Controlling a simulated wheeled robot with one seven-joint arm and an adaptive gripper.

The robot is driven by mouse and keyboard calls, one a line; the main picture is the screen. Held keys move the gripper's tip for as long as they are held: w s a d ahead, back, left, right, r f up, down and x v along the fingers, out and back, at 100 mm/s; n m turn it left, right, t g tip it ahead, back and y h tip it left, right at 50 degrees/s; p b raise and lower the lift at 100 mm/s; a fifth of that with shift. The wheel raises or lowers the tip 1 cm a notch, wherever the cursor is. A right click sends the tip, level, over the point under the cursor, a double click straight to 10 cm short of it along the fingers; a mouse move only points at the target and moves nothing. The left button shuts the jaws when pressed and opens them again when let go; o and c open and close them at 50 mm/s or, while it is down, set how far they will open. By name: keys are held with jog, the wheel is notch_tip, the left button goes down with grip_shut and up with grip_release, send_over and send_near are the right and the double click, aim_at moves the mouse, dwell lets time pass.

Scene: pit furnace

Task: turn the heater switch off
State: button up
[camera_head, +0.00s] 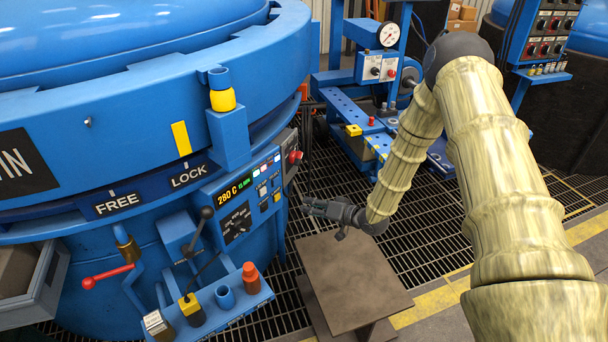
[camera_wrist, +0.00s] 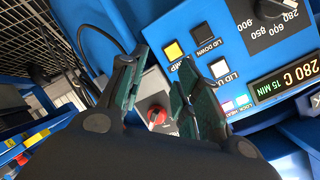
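A red knob (camera_head: 294,157) on a grey plate sits on the right side face of the furnace's control box; it appears to be the heater switch, but I cannot read its label. In the wrist view the red knob (camera_wrist: 157,116) shows between the fingers, farther off than they are. My gripper (camera_head: 308,204) is to the right of the control box, lower than the knob in the head view. In the wrist view my gripper (camera_wrist: 166,57) has its fingers apart with nothing between them. The knob's exact turn position is too small to tell.
The control panel's display (camera_head: 235,189) reads 280 C, 15 MIN. Lid buttons (camera_wrist: 203,32) and a black temperature dial (camera_wrist: 270,10) are close to the fingers.

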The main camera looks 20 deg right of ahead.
jog(key=w+d+r+t+y+b, duration=0.1)
jog(key=w+d+r+y+b, duration=0.25)
jog(key=w+d, duration=0.2)
jog(key=n+y+b, duration=0.2)
send_near(296, 158)
jog(key=b+x, duration=0.1)
jog(key=x, duration=0.6)
jog(key=shift+w+g+b, duration=0.3)
jog(key=shift+w, duration=0.05)
jog(key=shift+f, duration=0.1)
jog(key=shift+d, duration=0.1)
grip_shut()
